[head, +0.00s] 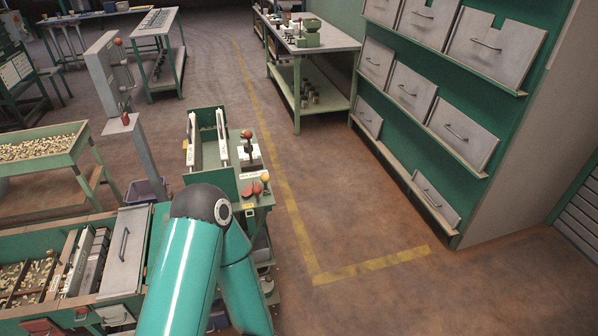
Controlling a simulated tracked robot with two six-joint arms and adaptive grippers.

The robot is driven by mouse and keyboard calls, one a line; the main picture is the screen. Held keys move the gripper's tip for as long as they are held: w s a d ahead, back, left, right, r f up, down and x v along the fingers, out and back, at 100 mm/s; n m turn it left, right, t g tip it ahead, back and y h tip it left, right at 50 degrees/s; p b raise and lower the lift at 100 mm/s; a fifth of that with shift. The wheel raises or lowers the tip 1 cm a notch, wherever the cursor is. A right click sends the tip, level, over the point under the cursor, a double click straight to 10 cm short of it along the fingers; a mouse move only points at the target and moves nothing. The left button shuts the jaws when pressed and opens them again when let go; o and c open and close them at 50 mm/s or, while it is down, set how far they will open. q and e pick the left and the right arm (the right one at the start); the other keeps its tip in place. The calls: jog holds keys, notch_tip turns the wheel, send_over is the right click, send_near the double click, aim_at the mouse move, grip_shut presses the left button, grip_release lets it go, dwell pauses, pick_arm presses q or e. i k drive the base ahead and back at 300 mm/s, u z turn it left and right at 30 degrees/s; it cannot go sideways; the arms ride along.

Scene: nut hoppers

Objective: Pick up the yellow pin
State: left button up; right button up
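A small yellow-topped pin (265,178) stands at the right end of the small green cart-top station (228,187), just right of two red knobs (252,188). It is too small to make out its shape clearly. One of my teal arms fills the lower middle, with its dark joint just below and left of the pin. No gripper shows at the end of this arm, and no other gripper is in view.
A hopper bench (101,209) with nuts and a grey lid stands at lower left. A nut tray (47,140) is behind it. A cabinet of grey bins (455,122) stands at right. Brown floor (345,215) with yellow lines is free between station and cabinet.

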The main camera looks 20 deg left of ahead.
aim_at(264, 178)
jog(key=z, duration=0.15)
jog(key=i, duration=0.9)
jog(key=u, duration=0.45)
jog(key=i, duration=0.75)
jog(key=u, duration=0.5)
jog(key=k, duration=0.8)
jog(key=u, duration=0.2)
jog(key=i, duration=0.8)
jog(key=z, duration=0.1)
